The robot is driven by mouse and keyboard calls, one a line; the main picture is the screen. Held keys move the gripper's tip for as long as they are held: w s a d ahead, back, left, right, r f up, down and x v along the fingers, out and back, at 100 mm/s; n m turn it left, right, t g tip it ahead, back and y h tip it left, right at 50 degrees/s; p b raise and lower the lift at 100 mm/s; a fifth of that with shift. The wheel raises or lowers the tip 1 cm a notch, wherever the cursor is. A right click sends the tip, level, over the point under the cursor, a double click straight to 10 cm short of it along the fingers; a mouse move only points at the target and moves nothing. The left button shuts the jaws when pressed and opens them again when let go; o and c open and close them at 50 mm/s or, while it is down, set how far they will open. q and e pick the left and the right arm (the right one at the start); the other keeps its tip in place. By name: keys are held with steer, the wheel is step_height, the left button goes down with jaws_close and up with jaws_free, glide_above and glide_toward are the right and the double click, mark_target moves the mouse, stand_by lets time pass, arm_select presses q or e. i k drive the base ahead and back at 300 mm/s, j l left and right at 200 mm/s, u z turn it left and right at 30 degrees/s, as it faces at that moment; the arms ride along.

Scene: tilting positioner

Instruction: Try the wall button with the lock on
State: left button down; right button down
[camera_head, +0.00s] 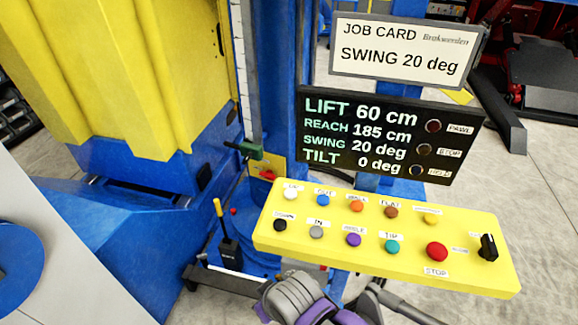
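A yellow control panel (400,262) carries two rows of coloured buttons, including a large red STOP button (436,252) and a black rotary knob (488,247) at its right end. A green-handled lever (245,150) sits beside the blue column, by a yellow plate (262,168) with a red part. I cannot tell which control is the lock or the wall button. The display (385,135) reads LIFT 60 cm, REACH 185 cm, SWING 20 deg, TILT 0 deg. Its PAWL, STOP and HOLD lamps look dark. Grey and purple arm parts of mine show below the panel; no fingertips are clear.
A job card (405,52) above the display reads SWING 20 deg. A blue column (287,80) and a large yellow-and-blue machine (120,90) stand left. A black box with a yellow lever (228,245) stands low beside the column. Open grey floor lies right.

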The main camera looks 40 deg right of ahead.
mark_target(356, 206)
steer(key=z, duration=2.35)
steer(key=i+l, duration=0.05)
